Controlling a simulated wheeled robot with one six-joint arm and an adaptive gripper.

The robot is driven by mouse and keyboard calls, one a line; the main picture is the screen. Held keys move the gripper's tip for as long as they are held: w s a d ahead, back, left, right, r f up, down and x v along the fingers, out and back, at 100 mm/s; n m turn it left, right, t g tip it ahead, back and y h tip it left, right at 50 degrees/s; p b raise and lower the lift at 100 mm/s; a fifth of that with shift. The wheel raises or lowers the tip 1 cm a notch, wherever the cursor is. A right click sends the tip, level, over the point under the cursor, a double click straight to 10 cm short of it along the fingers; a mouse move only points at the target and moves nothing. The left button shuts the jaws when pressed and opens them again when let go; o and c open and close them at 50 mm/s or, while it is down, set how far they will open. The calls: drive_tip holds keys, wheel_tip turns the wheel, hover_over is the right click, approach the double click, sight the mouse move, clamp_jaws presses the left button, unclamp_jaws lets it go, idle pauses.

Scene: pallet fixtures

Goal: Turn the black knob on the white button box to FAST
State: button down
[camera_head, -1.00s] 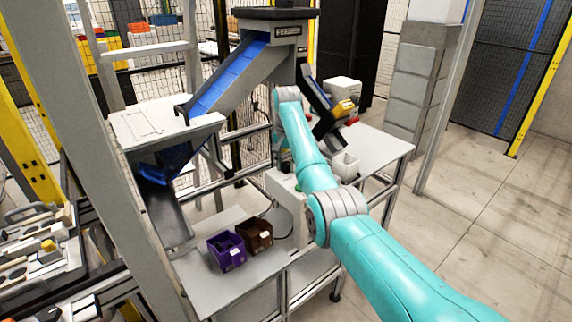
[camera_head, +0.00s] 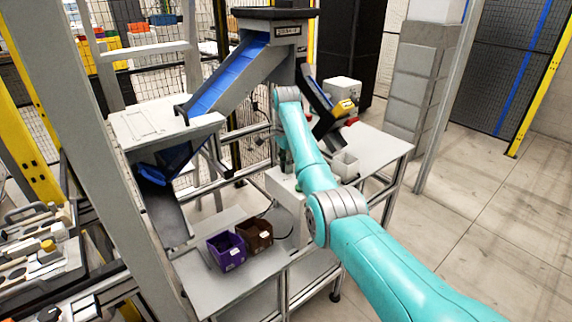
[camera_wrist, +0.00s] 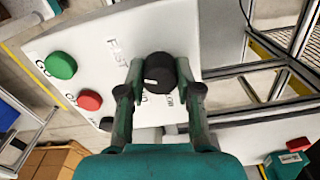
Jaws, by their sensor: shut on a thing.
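The white button box (camera_wrist: 85,38) fills the upper left of the wrist view. It carries a green button (camera_wrist: 60,65), a red button (camera_wrist: 90,100) and the black knob (camera_wrist: 160,72). A white mark shows on the knob's face, and worn lettering surrounds it, with FAST faintly readable above the knob. My gripper (camera_wrist: 160,80) has one finger on each side of the knob and is shut on it. In the head view the white box (camera_head: 284,188) shows partly behind my arm, and my fingers are hidden there.
A purple bin (camera_head: 226,250) and a brown bin (camera_head: 256,234) stand on the lower table. A blue chute (camera_head: 228,80) rises behind. A small white container (camera_head: 346,164) stands on the right table. In the wrist view, a teal box with a red button (camera_wrist: 288,162) is at lower right.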

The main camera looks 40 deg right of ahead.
drive_tip(key=shift+m, duration=0.5)
drive_tip(key=c, duration=0.8)
unclamp_jaws()
wheel_tip(320, 180, up, 8)
drive_tip(key=shift+f, duration=0.25)
